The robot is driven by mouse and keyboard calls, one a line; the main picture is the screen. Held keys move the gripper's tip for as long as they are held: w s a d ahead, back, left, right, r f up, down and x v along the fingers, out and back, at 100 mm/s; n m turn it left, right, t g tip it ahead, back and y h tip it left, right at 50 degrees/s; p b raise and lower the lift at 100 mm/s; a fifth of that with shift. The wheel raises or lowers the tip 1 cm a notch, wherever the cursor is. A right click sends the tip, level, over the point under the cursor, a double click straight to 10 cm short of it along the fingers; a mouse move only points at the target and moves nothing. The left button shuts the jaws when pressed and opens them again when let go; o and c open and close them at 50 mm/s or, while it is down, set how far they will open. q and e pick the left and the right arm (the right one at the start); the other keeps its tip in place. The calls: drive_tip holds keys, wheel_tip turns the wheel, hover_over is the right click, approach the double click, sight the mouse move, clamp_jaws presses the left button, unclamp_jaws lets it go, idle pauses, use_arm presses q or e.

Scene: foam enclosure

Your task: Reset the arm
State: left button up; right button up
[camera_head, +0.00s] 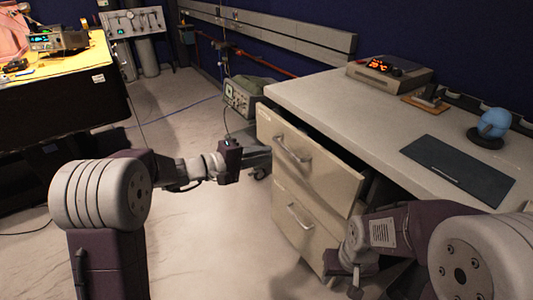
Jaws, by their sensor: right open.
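My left arm comes in from the left and reaches across toward the drawer cabinet. My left gripper (260,158) is in front of the left edge of the top drawer (305,165); its fingers are too small to tell open from shut, and no object shows in it. I cannot tell whether it touches the drawer. The top drawer is pulled partly out, with a dark gap under the desk top. My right arm is bent at the lower right, in front of the desk. My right gripper (355,287) points down beside the lower drawer (301,222), open, its tips partly cut off by the frame.
The desk (340,110) holds a dark mat (460,168), a blue round object (494,122) on a dark base and a device with a red display (390,72). A green-grey box (243,95) stands on the floor behind. A yellow-topped table (65,75) is at left. The middle floor is clear.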

use_arm(q)
drive_tip(key=s+d+m+g, duration=0.3)
drive_tip(key=s, duration=0.3)
drive_tip(key=s+a+f+m+g+y, duration=0.2)
drive_tip(key=s+a+f+g+y, duration=0.15)
drive_tip(key=s+f, duration=0.7)
drive_tip(key=s+a+f+m+g+y, duration=0.1)
drive_tip(key=s+a+f+y, duration=0.4)
drive_tip(key=a, duration=0.3)
drive_tip(key=s+a+f+m+g+y, duration=0.1)
drive_tip(key=s+a+f+y, duration=0.35)
drive_tip(key=a, duration=0.25)
wheel_tip(320, 180, up, 30)
drive_tip(key=p, duration=2.9)
drive_tip(key=shift+w+t, duration=0.3)
drive_tip(key=shift+t, duration=0.15)
